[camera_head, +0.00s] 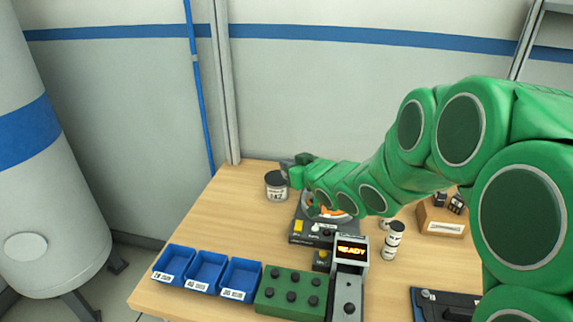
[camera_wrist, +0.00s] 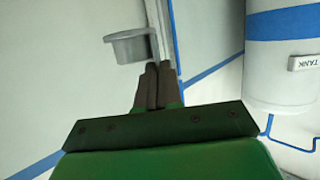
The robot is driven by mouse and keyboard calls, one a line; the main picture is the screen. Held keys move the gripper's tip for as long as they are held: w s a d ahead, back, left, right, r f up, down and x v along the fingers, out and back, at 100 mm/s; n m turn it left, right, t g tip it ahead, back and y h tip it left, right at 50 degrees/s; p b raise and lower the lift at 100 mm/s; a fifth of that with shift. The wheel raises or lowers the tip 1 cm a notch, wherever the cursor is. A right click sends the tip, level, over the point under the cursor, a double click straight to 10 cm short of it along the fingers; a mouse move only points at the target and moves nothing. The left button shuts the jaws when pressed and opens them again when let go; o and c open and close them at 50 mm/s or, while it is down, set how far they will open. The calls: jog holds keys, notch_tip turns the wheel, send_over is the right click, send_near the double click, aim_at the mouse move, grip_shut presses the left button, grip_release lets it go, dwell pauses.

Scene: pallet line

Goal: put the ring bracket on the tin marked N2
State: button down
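The tin (camera_head: 276,188), with a dark top and a white label, stands near the back left of the wooden table; its marking is too small to read surely. My gripper (camera_head: 291,166) is just above and right of it. In the wrist view my gripper's two dark fingers (camera_wrist: 150,72) are nearly together. A grey curved piece, the ring bracket (camera_wrist: 132,46), sits at their tips and sticks out left; the fingers appear closed on its edge. In the head view the bracket is small, dark and partly hidden by my gripper.
Blue bins (camera_head: 206,271), a green studded block (camera_head: 291,293) and a display box (camera_head: 350,252) line the front. A dark device (camera_head: 304,235) stands below my arm. A white bottle (camera_head: 392,241) and wooden block (camera_head: 441,218) stand right. Bare table lies left of the tin.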

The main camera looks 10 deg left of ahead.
jog(key=shift+s+r, duration=0.5)
jog(key=shift+s, duration=0.35)
send_over(274, 183)
jog(key=shift+w+f, duration=0.1)
jog(key=shift+f, duration=6.1)
jog(key=shift+f, duration=0.15)
jog(key=c, duration=1.3)
grip_release()
